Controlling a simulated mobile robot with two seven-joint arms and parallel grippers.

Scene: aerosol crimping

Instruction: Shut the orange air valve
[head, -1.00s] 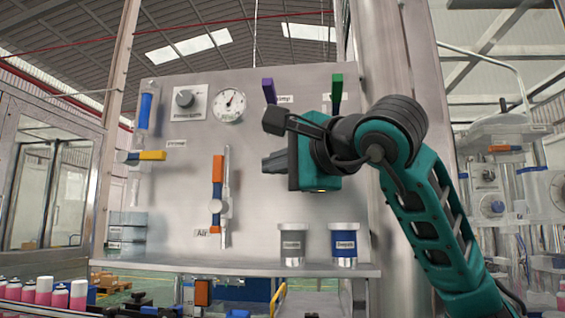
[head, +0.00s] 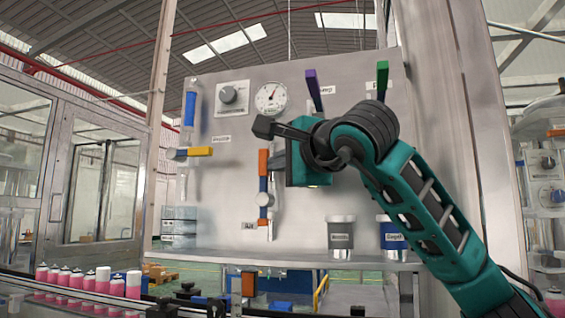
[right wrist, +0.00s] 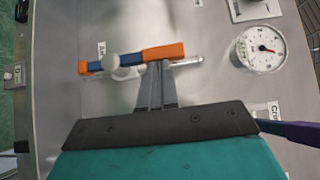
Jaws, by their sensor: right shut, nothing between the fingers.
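The orange air valve (head: 263,162) is on the steel panel, above the "Air" label (head: 249,226). Its long handle, orange with a blue middle, lies roughly along its vertical pipe. In the right wrist view the handle (right wrist: 163,52) lies across the upper left, with a round pale knob (right wrist: 110,62) on it. My right gripper (head: 271,161) is at the handle's upper orange end, with its fingers shut and nothing between them. In the right wrist view its fingertips (right wrist: 156,64) are at the handle's edge; contact cannot be told. My left gripper is out of view.
A yellow-handled valve (head: 200,152) is to the left. A purple handle (head: 314,90) and a green handle (head: 382,80) stick out above my arm. A gauge (head: 270,98) is above the valve. Two canisters (head: 340,240) stand on the shelf (head: 290,257). Pink cans line the lower left.

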